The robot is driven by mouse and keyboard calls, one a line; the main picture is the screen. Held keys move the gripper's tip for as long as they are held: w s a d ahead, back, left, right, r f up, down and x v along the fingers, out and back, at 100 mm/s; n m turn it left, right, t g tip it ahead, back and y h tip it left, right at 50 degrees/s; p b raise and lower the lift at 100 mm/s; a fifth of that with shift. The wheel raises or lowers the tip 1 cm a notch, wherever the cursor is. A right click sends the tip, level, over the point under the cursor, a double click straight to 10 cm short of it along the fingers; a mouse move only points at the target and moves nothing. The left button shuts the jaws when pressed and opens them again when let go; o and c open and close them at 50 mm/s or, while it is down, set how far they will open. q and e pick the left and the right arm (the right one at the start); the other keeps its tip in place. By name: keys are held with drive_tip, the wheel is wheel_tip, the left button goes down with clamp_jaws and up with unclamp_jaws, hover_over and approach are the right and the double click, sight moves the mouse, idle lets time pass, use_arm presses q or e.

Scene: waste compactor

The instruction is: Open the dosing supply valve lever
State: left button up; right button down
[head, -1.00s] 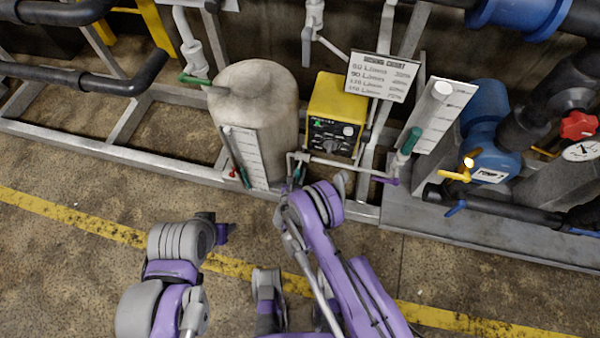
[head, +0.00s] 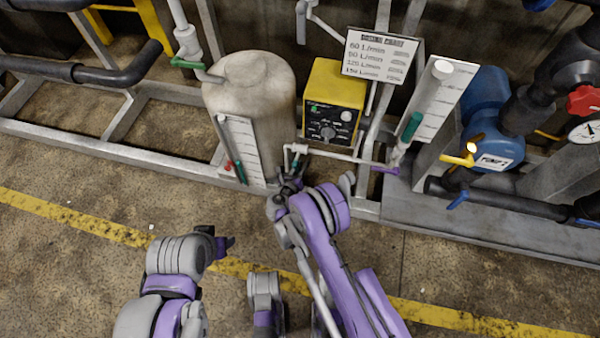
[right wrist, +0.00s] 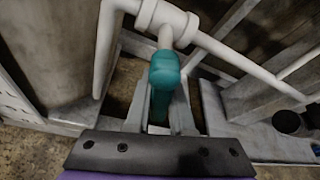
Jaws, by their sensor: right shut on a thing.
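A teal lever handle (right wrist: 164,72) hangs below a white pipe tee (right wrist: 167,24) in the right wrist view. It points down toward the gripper's palm. My right gripper (right wrist: 160,118) is shut on this lever, one grey finger on each side. In the head view my right gripper (head: 287,193) is at the thin white pipe (head: 335,155) below the yellow dosing unit (head: 333,105); the arm and gripper mostly hide the lever there. My left arm is at the lower left, and its jaws cannot be made out clearly.
A beige tank (head: 252,88) with a level gauge (head: 240,150) stands left of the yellow unit. A dosing chart (head: 377,55), a second gauge (head: 437,95) and a blue pump (head: 487,125) are to the right. A steel frame rail (head: 120,152) runs along the floor; the floor before it is clear.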

drive_tip(key=shift+s+d+r+n+t+h+b, duration=0.2)
drive_tip(key=shift+d+r+n+h+b, duration=0.5)
drive_tip(key=shift+n, duration=1.05)
drive_tip(key=shift+s+d+r+n+t+h+b, duration=0.1)
drive_tip(key=shift+d+r+n+t+h+b, duration=0.25)
drive_tip(key=shift+r+n+h, duration=1.05)
drive_tip(key=shift+s+d+r+n+t+h+b, duration=0.15)
drive_tip(key=shift+d+n+h+b, duration=0.45)
drive_tip(key=shift+n, duration=1.55)
drive_tip(key=shift+a+r, duration=0.1)
drive_tip(key=c, duration=0.8)
unclamp_jaws()
